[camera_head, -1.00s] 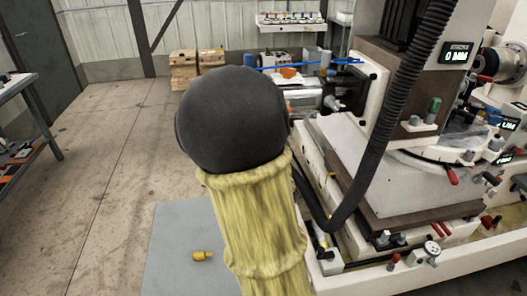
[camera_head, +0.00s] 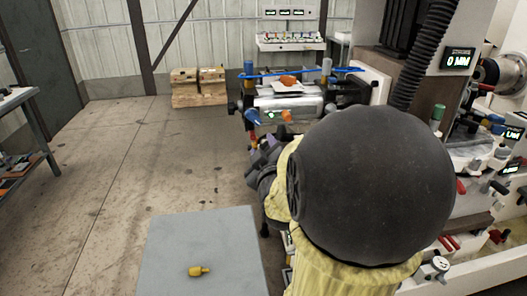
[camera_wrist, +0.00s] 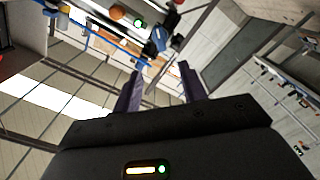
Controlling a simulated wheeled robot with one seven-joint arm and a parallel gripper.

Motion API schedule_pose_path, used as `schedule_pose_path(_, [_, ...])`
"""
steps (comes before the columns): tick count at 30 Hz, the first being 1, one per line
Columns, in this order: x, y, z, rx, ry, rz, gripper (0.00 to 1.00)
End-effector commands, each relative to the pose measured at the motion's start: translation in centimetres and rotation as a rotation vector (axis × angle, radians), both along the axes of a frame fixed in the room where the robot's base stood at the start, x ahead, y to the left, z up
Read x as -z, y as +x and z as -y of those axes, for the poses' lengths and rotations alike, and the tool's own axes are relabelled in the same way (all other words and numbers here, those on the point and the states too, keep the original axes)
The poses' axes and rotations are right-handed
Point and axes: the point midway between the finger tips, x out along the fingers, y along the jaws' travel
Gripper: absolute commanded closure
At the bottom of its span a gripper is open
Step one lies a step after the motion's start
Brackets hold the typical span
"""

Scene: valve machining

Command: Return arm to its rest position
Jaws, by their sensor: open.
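My gripper (camera_wrist: 161,72) is open in the wrist view, with its two dark fingers apart and nothing held between them. In the head view, my arm, with a yellow sleeve and a large dark round joint, fills the lower right. My gripper (camera_head: 262,152) shows small there, left of that joint and partly hidden by my arm. A small yellow part (camera_head: 198,270) lies on its side on a grey flat surface (camera_head: 215,232) at the bottom, well apart from my gripper.
A large machine (camera_head: 425,95) with handles and displays stands at the right, partly hidden by my arm. A bench fixture with a blue bar (camera_head: 300,72) is behind my gripper. Wooden boxes (camera_head: 200,88) stand at the back and a shelf (camera_head: 22,140) at the left. The floor between is clear.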

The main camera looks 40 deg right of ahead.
Motion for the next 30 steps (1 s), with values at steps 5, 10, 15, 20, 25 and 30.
schedule_pose_path(5, [0.0, 0.0, 0.0, 0.0, 0.0, 0.0, 0.58])
schedule_pose_path(10, [0.0, 0.0, 0.0, 0.0, 0.0, 0.0, 0.58])
schedule_pose_path(15, [1.0, 0.4, -0.7, -0.016, 0.044, -0.031, 0.58])
schedule_pose_path(20, [4.6, 1.2, -3.6, -0.06, 0.206, -0.154, 0.58])
schedule_pose_path(25, [10.0, 0.9, -8.4, -0.087, 0.441, -0.361, 0.58])
schedule_pose_path(30, [14.7, -1.2, -13.2, -0.062, 0.646, -0.586, 0.58])
